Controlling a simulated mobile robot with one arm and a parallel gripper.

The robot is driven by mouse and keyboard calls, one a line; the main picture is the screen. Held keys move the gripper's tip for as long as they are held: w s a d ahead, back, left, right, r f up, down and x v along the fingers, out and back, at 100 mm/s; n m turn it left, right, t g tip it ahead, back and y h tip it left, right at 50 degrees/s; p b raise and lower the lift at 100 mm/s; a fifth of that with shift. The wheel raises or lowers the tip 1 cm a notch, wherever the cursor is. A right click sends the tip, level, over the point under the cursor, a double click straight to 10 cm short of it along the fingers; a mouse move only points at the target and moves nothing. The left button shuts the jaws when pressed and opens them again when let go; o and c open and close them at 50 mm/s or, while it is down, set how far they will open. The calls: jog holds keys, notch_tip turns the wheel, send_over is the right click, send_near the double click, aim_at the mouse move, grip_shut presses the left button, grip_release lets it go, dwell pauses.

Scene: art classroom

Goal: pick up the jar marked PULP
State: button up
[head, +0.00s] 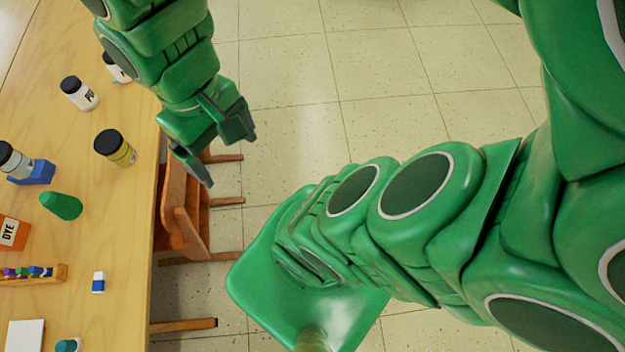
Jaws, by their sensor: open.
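A white jar (80,93) with a black lid stands on the table near its right edge. Its label shows letters that look like "PU"; the rest is too small to read. My gripper (227,156) is open and empty, off the right edge of the table, above the floor and a wooden chair. It is to the right of the jar and lower in the picture, well apart from it. Another white jar (115,67) with a black lid is partly hidden behind my arm, and its label cannot be read.
On the table (115,215) are a yellow jar (115,148), a jar (14,160) by a blue block (36,173), a green rounded object (61,205), an orange DYE box (12,232), a wooden rack (35,274) and an eraser (98,282). A wooden chair (182,215) stands beside the table.

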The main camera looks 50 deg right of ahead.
jog(key=shift+o, duration=0.8)
jog(key=shift+d+f, duration=0.1)
jog(key=shift+d, duration=0.65)
jog(key=w+d+f+t+h, duration=0.1)
jog(key=w+d+t, duration=0.3)
jog(key=w, duration=1.2)
jog(key=w+d+f+t+h, duration=0.1)
jog(key=w+d+t, duration=0.35)
jog(key=w, duration=1.15)
jog(key=w+d+t+h, duration=0.2)
jog(key=w+d, duration=0.4)
jog(key=w, duration=0.9)
jog(key=w+a+f+n+t+y, duration=0.1)
jog(key=w+f, duration=0.1)
jog(key=w, duration=0.3)
jog(key=w+a+f+n+t+y, duration=0.1)
jog(key=w+a+f+n+y, duration=0.1)
jog(key=w, duration=0.2)
jog(key=n+y, duration=0.5)
jog(key=y, duration=0.5)
send_over(79, 92)
jog(key=s+d, duration=0.2)
jog(key=d, duration=0.3)
notch_tip(79, 92, down, 13)
jog(key=shift+g, duration=0.35)
jog(key=f, duration=0.8)
jog(key=shift+s+a+f, duration=0.15)
jog(key=shift+s+a, duration=0.05)
jog(key=shift+s, duration=0.05)
jog(key=shift+x, duration=3.75)
